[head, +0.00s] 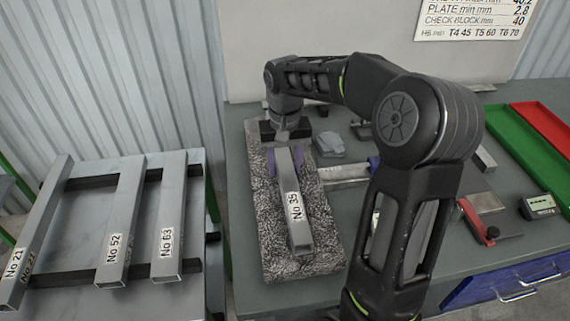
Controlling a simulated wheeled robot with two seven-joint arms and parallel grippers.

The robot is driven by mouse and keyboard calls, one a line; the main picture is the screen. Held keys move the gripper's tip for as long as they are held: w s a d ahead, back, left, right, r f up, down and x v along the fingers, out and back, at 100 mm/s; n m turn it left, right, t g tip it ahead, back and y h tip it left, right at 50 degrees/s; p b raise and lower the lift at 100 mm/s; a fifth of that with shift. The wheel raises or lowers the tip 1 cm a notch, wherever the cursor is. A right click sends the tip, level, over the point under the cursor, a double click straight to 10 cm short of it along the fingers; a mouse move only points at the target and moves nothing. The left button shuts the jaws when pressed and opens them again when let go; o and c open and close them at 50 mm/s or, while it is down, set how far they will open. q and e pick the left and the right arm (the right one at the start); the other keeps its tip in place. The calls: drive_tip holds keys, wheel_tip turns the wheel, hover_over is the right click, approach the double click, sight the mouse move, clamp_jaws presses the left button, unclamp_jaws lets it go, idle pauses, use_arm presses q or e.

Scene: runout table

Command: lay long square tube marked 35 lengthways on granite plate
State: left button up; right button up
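The long grey square tube marked No 35 (295,205) is lengthways over the speckled granite plate (268,245), its near end toward me. Whether it rests on the plate or hangs just above it I cannot tell. My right gripper (286,162) is at the tube's far end, with purple finger pads on both sides of the tube. It looks shut on the tube; the far part is hidden by the gripper body. My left gripper is not in view.
On the left, a rack (75,184) bears tubes marked No 21 (35,230), No 52 (122,220) and No 63 (170,220). Right of the plate lie measuring tools, a red clamp-like part (478,222), a green tray (515,140) and a red tray (545,128). My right arm crosses above the bench.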

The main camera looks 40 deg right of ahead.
drive_tip(key=shift+o, duration=1.4)
wheel_tip(320, 180, up, 8)
drive_tip(key=shift+f+b, duration=0.1)
drive_tip(key=shift+b, duration=0.3)
